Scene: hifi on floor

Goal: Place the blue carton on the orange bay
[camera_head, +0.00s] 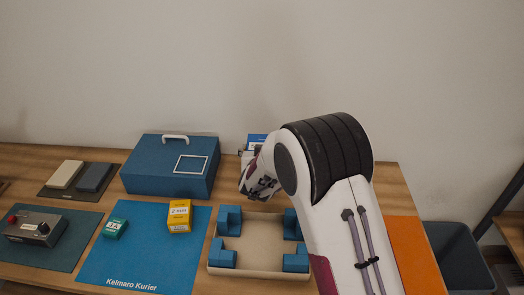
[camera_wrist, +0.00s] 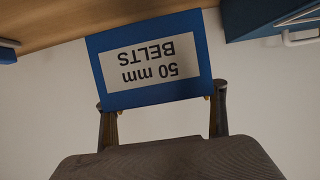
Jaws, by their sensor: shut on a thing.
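The blue carton (camera_wrist: 155,92) has a pale label reading "50 mm BELTS", upside down in the wrist view. My gripper (camera_wrist: 164,104) is shut on it, with one finger at each side. In the head view, part of the blue carton (camera_head: 256,139) shows behind my arm, right of the blue toolbox; my arm hides the rest of it and the fingertips. I cannot tell whether it touches the table. The orange bay (camera_head: 414,252) is a flat orange area at the table's right side, partly hidden by my arm; nothing shows on its visible part.
A blue toolbox (camera_head: 165,168) stands left of the carton. In front lies a tray (camera_head: 258,230) with blue corner blocks. A blue mat (camera_head: 140,265) carries a yellow box (camera_head: 180,216) and a green box (camera_head: 115,228). A dark bin (camera_head: 460,255) stands beyond the table's right edge.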

